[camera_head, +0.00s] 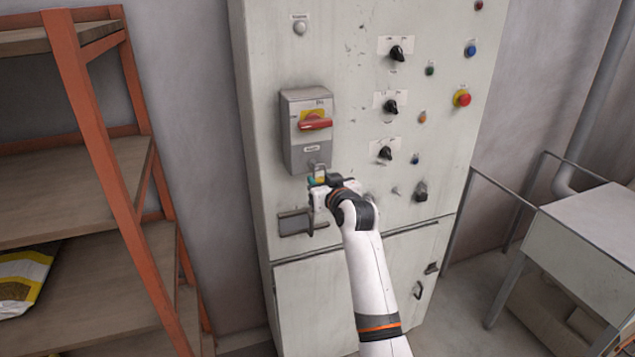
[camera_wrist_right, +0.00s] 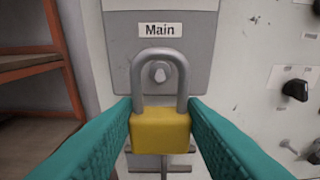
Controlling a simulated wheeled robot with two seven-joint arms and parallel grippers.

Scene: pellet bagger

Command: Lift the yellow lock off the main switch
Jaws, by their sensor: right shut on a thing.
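The main switch (camera_head: 315,122) is a grey box with a red handle on a yellow plate, on the upper left of the cabinet front. In the right wrist view its lower part (camera_wrist_right: 118,50) carries a "Main" label. The yellow lock (camera_wrist_right: 160,132) has a grey shackle that stands upright in front of a round stud below the label. I cannot tell whether the shackle still hangs on the stud. My right gripper (camera_wrist_right: 160,125) is shut on the lock's body, with one teal finger on each side. In the head view the gripper (camera_head: 318,182) is just below the switch box. My left gripper is not in view.
The grey cabinet (camera_head: 350,60) has several knobs and buttons to the right of the switch, including a red emergency button (camera_head: 462,98). A small holder (camera_head: 295,223) is below the gripper. An orange-framed shelf (camera_head: 95,140) stands at left, a grey table (camera_head: 590,225) at right.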

